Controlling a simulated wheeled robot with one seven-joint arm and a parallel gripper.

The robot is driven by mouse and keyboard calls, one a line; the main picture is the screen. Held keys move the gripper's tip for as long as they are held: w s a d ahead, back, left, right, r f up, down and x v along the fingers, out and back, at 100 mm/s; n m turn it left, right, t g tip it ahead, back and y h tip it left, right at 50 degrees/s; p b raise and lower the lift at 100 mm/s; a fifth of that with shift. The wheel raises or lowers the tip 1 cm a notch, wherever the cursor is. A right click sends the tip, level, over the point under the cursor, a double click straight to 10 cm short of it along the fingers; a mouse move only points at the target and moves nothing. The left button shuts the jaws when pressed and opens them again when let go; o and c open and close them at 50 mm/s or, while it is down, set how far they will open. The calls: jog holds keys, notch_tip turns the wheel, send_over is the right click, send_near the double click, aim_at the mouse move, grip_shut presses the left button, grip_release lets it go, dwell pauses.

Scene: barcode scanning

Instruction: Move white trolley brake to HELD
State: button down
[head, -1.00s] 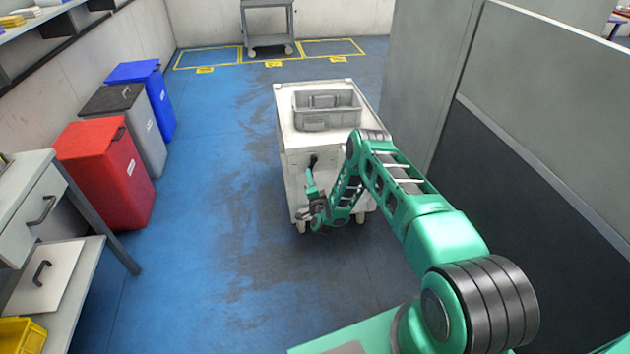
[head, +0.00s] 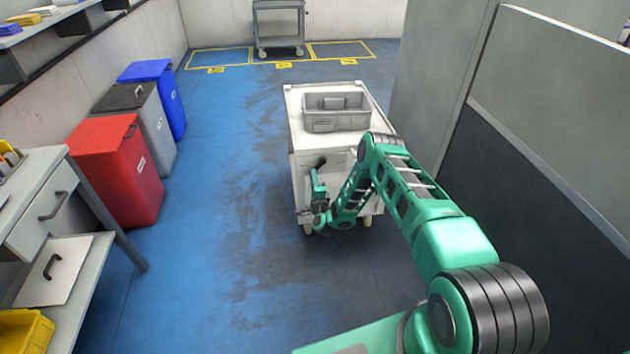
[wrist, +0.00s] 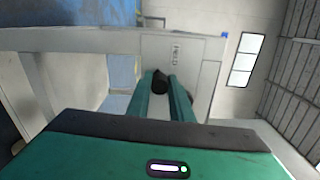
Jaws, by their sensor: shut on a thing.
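The white trolley (head: 291,104) stands on the blue floor ahead of me, with its near end facing me. A black brake lever (head: 319,162) projects from this near face. My gripper (head: 317,175) is at that face, just below the lever's upper part. In the wrist view my gripper (wrist: 162,90) has its two teal fingers close together on the black lever end (wrist: 160,80). The fingers hide part of the lever. A small marked label (wrist: 176,55) shows on the pale panel beyond it, too small to read.
A grey crate (head: 335,122) sits on the trolley top. A grey partition (head: 540,110) stands close on the right. Red (head: 117,170), grey (head: 150,125) and blue (head: 160,90) bins line the left, beyond a workbench (head: 40,210). Blue floor between bins and trolley is clear.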

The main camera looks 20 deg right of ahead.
jog(key=shift+s+f, duration=0.1)
jog(key=shift+f, duration=0.1)
jog(key=c, duration=1.6)
grip_release()
jog(key=shift+o, duration=0.2)
jog(key=shift+r, duration=0.1)
jog(key=s+a, duration=0.1)
jog(key=s, duration=0.9)
jog(key=shift+s+a, duration=0.25)
jog(key=shift+a, duration=0.1)
jog(key=shift+w, duration=0.1)
